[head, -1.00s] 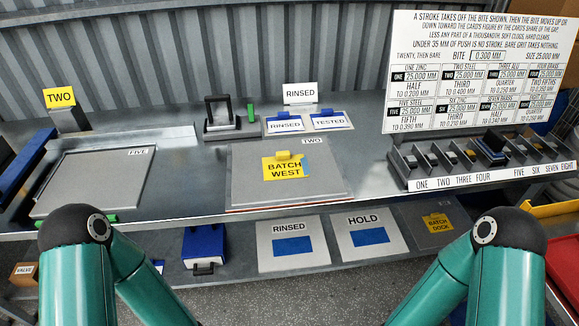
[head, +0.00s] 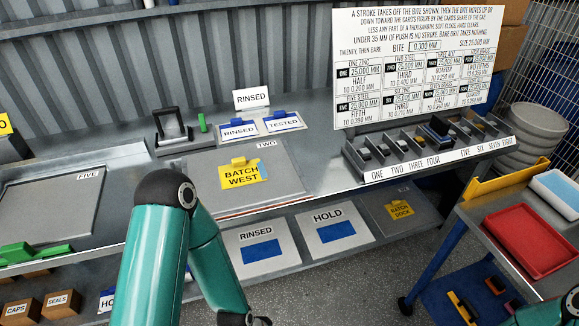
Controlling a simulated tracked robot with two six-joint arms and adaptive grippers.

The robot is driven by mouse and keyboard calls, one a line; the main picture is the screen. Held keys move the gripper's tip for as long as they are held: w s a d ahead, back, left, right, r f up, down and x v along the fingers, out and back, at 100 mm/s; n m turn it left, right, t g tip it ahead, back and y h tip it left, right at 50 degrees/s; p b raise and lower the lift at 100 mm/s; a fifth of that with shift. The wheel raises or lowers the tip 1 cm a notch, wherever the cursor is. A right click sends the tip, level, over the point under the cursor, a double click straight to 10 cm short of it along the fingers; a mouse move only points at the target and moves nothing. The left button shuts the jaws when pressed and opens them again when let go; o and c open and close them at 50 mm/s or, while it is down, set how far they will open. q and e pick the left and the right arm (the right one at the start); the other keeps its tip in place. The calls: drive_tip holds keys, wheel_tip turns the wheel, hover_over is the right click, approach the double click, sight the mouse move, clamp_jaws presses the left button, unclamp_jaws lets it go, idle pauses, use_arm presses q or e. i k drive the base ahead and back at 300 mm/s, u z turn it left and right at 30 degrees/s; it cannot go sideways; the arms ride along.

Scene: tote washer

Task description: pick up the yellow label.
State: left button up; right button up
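A yellow label reading BATCH WEST (head: 240,176) lies on the grey panel marked TWO (head: 285,168) on the bench, with a yellow tab on its upper edge and a light-blue patch at its right. Another yellow label, BATCH DOCK (head: 400,210), lies on a dark panel on the lower shelf. A yellow card is cut off at the left edge. My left arm stands in front of the bench, its elbow left of the BATCH WEST label. The forearm runs down to the bottom edge, and no fingers show. My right gripper is out of view.
A rack with numbered slots (head: 436,168) stands on the bench under a large white sign (head: 415,65). A cart with a red tray (head: 530,241) is at the right. RINSED (head: 260,245) and HOLD (head: 332,227) panels lie on the lower shelf. Green blocks (head: 35,253) are at left.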

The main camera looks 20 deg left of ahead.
sight(241, 172)
drive_tip(key=u, duration=0.4)
drive_tip(key=i, duration=0.2)
drive_tip(key=z, duration=2.35)
drive_tip(key=k, duration=2.1)
drive_tip(key=u, duration=1.2)
drive_tip(key=i, duration=1)
drive_tip(key=z, duration=0.1)
